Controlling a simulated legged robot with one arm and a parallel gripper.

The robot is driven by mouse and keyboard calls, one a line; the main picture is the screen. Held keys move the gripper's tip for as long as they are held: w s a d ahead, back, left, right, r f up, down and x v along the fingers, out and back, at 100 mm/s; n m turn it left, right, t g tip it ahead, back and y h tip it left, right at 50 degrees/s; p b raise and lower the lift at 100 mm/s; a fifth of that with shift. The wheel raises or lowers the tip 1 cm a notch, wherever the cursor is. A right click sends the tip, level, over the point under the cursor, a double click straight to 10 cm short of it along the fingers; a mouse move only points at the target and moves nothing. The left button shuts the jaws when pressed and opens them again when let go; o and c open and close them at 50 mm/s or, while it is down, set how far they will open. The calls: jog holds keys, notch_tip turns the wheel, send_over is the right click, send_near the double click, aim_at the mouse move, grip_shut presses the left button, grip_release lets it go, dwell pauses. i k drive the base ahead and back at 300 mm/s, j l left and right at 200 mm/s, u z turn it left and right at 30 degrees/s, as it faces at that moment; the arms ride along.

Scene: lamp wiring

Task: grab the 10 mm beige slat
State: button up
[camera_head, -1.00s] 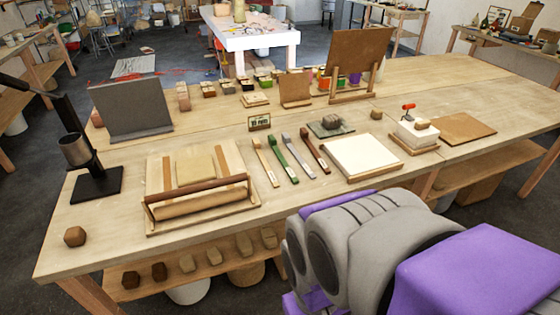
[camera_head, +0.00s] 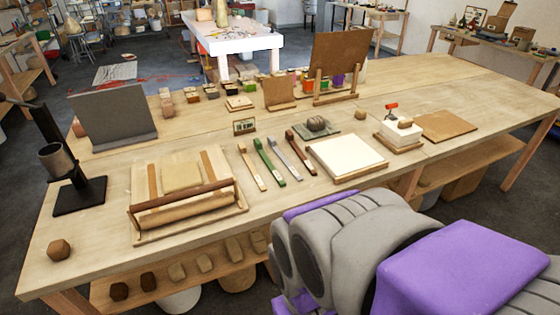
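Several slim slats lie side by side on the wooden table, each apart from the others. The beige slat (camera_head: 252,168) is the leftmost, just right of the wooden frame with a roller. A green slat (camera_head: 269,162) lies beside it, then a grey slat (camera_head: 286,157) and a dark brown slat (camera_head: 301,153). Nothing touches or covers the beige slat. The grey and purple parts of my arm fill the lower right, apart from the slats. My gripper itself does not show.
The roller frame (camera_head: 190,213) stands close to the left of the slats. A white slab (camera_head: 346,156) lies to their right. A small sign (camera_head: 244,126) stands behind them, its text too small to read surely. Bare tabletop lies in front of the slats.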

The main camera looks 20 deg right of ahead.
aim_at(243, 148)
jog(key=i+j+z, duration=0.25)
jog(key=i+j, duration=0.2)
jog(key=j, duration=0.2)
jog(key=i+j+z, duration=0.3)
jog(key=j, duration=0.4)
jog(key=i+j+z, duration=0.1)
jog(key=i+j, duration=0.15)
jog(key=j, duration=0.15)
